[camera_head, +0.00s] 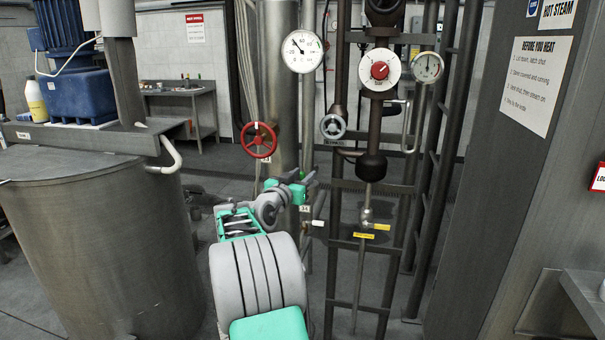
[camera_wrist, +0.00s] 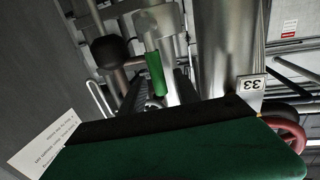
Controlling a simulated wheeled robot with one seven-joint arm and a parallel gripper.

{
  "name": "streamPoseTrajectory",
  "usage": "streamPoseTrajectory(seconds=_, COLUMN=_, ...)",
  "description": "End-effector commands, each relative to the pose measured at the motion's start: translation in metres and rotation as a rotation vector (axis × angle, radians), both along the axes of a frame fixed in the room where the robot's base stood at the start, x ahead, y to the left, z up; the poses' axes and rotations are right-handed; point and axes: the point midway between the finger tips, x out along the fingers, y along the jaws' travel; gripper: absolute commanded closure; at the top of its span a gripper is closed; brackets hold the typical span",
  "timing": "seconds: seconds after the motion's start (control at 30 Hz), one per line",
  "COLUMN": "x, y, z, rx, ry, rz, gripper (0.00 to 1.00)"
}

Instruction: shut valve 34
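A small tag that appears to read 34 (camera_head: 305,208) sits on the pipework at centre in the head view. Just below it is a short lever with a white grip (camera_head: 318,223), pointing right; its valve body is partly hidden by my arm. My gripper (camera_head: 298,186), with green and dark fingers, is just above and left of this tag, in front of the thick vertical pipe. I cannot tell its finger gap. No contact with the lever is visible.
A red handwheel (camera_head: 259,139) stands to the left; the wrist view shows it beside tag 33 (camera_wrist: 251,85). A grey handwheel (camera_head: 333,127), a yellow lever (camera_head: 380,227) and a red dial knob (camera_head: 379,70) are to the right. A large steel vessel (camera_head: 95,240) stands left.

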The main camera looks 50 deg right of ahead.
Motion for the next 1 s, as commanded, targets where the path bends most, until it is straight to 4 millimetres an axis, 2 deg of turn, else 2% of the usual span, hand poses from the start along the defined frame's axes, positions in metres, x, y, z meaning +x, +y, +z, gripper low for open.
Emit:
streamPoseTrajectory(seconds=0.2, x=0.0004, y=-0.0004, z=-0.0004, rx=0.0, ry=0.0, rz=0.001, gripper=0.62)
streamPoseTrajectory(seconds=0.67, x=0.0004, y=0.0, z=-0.0002, rx=0.0, ry=0.0, rz=0.001, gripper=1.0)
streamPoseTrajectory(seconds=1.0, x=0.0004, y=0.0, z=-0.0001, rx=0.001, ry=0.0, rz=0.001, gripper=1.0)
